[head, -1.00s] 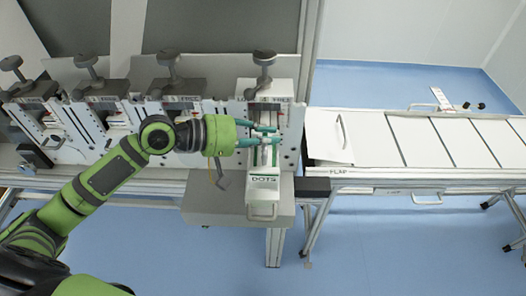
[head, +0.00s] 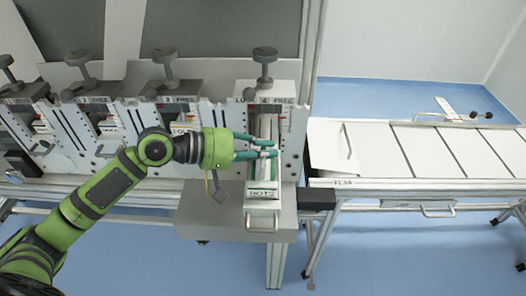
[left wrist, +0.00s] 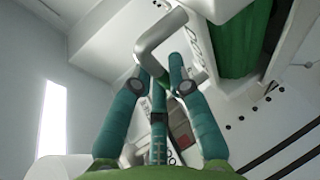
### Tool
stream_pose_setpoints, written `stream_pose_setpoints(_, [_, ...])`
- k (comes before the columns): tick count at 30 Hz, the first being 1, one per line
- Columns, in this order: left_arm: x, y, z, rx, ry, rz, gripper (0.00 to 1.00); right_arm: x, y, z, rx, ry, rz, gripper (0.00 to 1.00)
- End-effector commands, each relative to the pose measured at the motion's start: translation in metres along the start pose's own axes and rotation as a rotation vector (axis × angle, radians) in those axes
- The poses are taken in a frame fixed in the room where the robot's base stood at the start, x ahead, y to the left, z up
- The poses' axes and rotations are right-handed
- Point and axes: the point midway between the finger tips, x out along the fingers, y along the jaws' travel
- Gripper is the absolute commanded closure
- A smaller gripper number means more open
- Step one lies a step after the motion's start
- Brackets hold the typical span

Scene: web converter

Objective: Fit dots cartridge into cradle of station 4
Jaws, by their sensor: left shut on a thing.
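The dots cartridge (head: 262,206) is a long white box with green edges, a DOTS label and a front handle. It lies lengthwise in the front opening of station 4 (head: 286,97), its labelled end sticking out toward me. My left gripper (head: 268,148) comes in from the left and is shut on the cartridge at its top. In the left wrist view the gripper's teal fingers (left wrist: 168,75) close around a grey handle bar (left wrist: 155,42). The cradle is mostly hidden under the cartridge, so I cannot tell whether it is seated. My right gripper is not in view.
A grey box (head: 225,222) sits below the cartridge. A white slatted table (head: 420,165) stands to the right. Blue floor is open in front.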

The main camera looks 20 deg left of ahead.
Motion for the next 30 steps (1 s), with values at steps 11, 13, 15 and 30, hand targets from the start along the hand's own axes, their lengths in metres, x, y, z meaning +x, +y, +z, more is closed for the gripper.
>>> stream_pose_setpoints(11, [0.001, -0.003, 0.001, -0.001, -0.001, -0.001, 0.59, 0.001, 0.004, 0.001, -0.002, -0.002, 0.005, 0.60])
stream_pose_setpoints(13, [0.001, -0.003, 0.001, -0.001, -0.001, -0.001, 0.59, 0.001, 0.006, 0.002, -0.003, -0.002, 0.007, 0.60])
stream_pose_setpoints(15, [0.001, -0.002, 0.000, -0.001, -0.001, -0.001, 0.59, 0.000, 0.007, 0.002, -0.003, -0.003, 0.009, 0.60])
stream_pose_setpoints(30, [-0.069, -0.006, 0.000, -0.003, 0.001, -0.004, 0.59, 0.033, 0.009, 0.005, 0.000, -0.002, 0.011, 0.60])
